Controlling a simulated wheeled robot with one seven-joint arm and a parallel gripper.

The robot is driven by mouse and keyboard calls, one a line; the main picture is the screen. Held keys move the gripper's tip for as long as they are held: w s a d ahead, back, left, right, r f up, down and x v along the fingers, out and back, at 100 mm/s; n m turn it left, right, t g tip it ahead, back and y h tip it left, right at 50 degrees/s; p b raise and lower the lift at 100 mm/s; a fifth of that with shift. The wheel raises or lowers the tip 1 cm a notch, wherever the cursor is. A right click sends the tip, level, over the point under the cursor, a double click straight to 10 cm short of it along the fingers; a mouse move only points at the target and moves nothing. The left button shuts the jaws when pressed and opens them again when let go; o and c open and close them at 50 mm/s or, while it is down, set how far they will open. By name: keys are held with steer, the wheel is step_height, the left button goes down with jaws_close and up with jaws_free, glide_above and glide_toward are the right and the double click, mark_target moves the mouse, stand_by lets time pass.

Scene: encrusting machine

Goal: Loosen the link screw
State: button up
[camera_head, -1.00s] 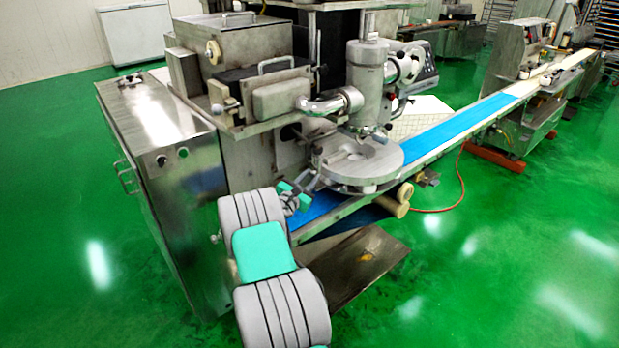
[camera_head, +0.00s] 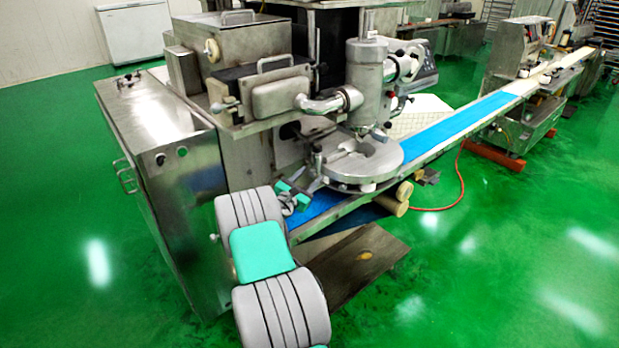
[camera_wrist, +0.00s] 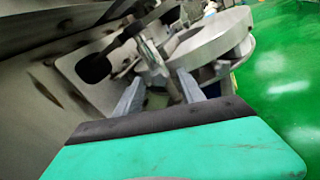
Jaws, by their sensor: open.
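The link screw seems to be the upright metal screw (camera_wrist: 150,52) on the linkage beside the round table, in the wrist view. In the head view it seems to be the small upright post (camera_head: 318,158) at the left of the round metal table (camera_head: 385,176). My gripper (camera_head: 311,184) is close to this linkage, at the near left of the round table. In the wrist view my gripper (camera_wrist: 161,78) is open, its two fingers pointing at the screw. A metal rod shows between the fingers. I cannot tell whether anything touches the fingers.
The encrusting machine's steel cabinet (camera_head: 165,160) stands left of my arm. A blue conveyor belt (camera_head: 450,130) runs from under the round table to the far right. A steel cylinder (camera_head: 366,85) stands above the table. Green floor (camera_head: 500,250) is clear at right.

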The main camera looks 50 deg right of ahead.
steer(key=s+a, duration=0.1)
steer(key=a, duration=0.6)
steer(key=shift+s+b, duration=0.15)
steer(key=shift+b, duration=0.3)
